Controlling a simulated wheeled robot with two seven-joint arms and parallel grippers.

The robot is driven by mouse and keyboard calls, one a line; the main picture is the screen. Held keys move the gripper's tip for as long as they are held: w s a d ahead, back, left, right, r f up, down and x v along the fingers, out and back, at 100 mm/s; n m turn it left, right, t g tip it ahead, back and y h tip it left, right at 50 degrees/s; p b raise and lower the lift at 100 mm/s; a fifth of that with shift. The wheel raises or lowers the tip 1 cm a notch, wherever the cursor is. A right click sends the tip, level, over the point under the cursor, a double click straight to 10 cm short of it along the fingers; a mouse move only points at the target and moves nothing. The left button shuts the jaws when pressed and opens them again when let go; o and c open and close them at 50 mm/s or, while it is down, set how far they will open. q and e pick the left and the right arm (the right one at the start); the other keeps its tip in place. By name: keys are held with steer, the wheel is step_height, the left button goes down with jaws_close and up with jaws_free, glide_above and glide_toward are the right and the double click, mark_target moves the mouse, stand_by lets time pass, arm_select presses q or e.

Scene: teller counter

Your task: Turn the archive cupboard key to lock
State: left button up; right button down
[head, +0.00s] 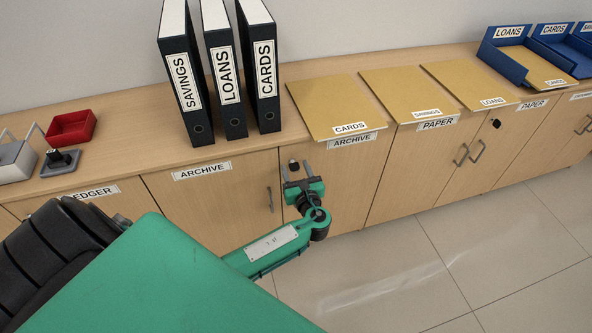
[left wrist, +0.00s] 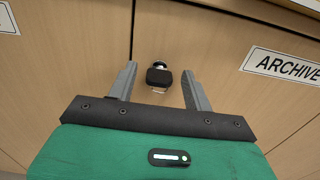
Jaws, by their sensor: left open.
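The archive cupboard has two wooden doors under ARCHIVE labels; its right door (head: 345,195) holds a small dark key (head: 293,165) near the top left edge. In the left wrist view the key (left wrist: 159,75) has a black head in front of a shiny round lock. My left gripper (head: 297,169) is open in front of the right door, with its fingers pointing at the door. In the left wrist view its two grey fingers (left wrist: 158,80) stand on either side of the key head, with gaps showing. I cannot tell how deep the key sits between them. My right gripper is not in view.
A dark vertical handle (head: 269,199) sits on the left archive door. Three binders (head: 225,80), brown folders (head: 335,105), a red tray (head: 71,127) and blue trays (head: 520,55) stand on the counter above. The tiled floor (head: 470,260) in front is clear.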

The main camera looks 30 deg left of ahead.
arm_select(q)
steer(key=c, duration=1)
